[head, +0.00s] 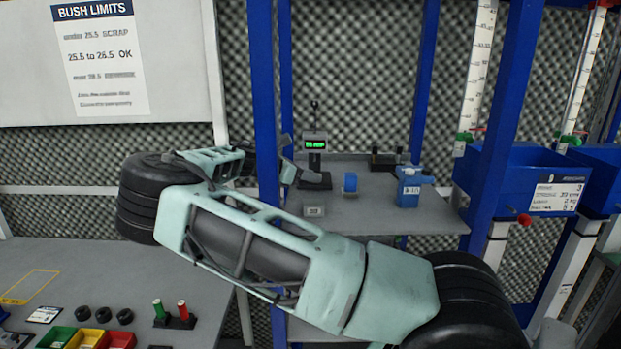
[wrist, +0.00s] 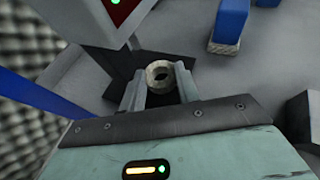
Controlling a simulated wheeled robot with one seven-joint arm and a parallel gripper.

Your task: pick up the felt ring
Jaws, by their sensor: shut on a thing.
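The felt ring (wrist: 151,74) is a small pale beige ring with a dark hole, seen in the wrist view between the two grey fingers. My gripper (wrist: 159,78) is shut on it, with one finger on each side. A dark flat surface lies behind the ring; I cannot tell whether the ring touches it. In the head view my gripper (head: 287,147) is partly behind a blue post, near the gauge stand on the shelf bench. The ring cannot be made out there.
The gauge stand (head: 315,150) with a green display stands close to my gripper. A blue item (head: 350,183) and a blue bottle-like container (head: 409,187) stand to its right on the grey bench (head: 370,218). A blue upright post (head: 264,120) crosses in front of my wrist.

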